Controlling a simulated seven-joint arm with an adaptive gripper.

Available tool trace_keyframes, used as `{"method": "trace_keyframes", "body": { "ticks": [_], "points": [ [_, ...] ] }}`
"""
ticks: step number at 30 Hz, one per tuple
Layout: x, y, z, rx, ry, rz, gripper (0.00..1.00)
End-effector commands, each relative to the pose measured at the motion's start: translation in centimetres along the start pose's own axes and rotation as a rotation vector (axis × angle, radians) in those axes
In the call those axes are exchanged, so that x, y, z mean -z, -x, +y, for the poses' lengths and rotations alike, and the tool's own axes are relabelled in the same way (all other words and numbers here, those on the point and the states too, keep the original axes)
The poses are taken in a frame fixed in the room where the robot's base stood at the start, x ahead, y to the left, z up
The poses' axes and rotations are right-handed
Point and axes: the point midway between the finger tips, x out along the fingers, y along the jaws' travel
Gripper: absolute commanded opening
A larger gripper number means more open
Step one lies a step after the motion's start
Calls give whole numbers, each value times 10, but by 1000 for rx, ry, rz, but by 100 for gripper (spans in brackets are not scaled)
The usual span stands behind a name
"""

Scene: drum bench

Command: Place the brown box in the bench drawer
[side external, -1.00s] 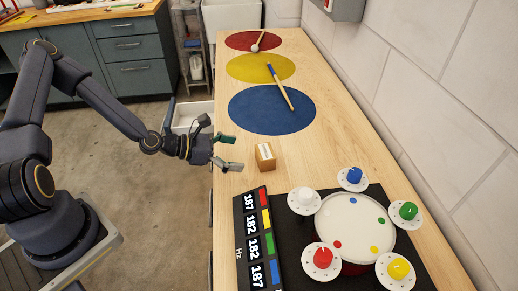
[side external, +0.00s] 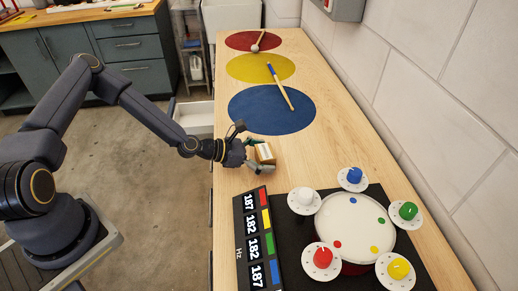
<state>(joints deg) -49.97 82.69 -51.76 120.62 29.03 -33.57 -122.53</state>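The brown box (side external: 265,153) stands on the wooden bench, just in front of the blue circle, with a pale label on it. My gripper (side external: 260,156) is at the box, its fingers spread with one on the far side and one on the near side. The fingers look open around the box; contact cannot be made out. The bench drawer (side external: 194,117) is pulled out from the left side of the bench, beside the blue circle. It is pale inside, and my arm hides its near part.
The bench (side external: 330,150) holds a drum (side external: 353,228) ringed by coloured knobs, and a display panel (side external: 258,240) close in front of the box. Two mallets (side external: 280,87) (side external: 256,44) lie on the coloured circles. A tiled wall (side external: 450,100) borders the bench's right side.

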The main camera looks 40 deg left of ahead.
Motion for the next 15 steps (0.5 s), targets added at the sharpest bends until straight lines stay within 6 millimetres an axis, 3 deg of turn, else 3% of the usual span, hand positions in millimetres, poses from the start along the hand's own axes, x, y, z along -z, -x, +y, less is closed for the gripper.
{"method": "trace_keyframes", "body": {
  "ticks": [2,15],
  "points": [
    [0,0,0,0,0,0,91],
    [0,0,0,0,-1,0,45]
  ]
}}
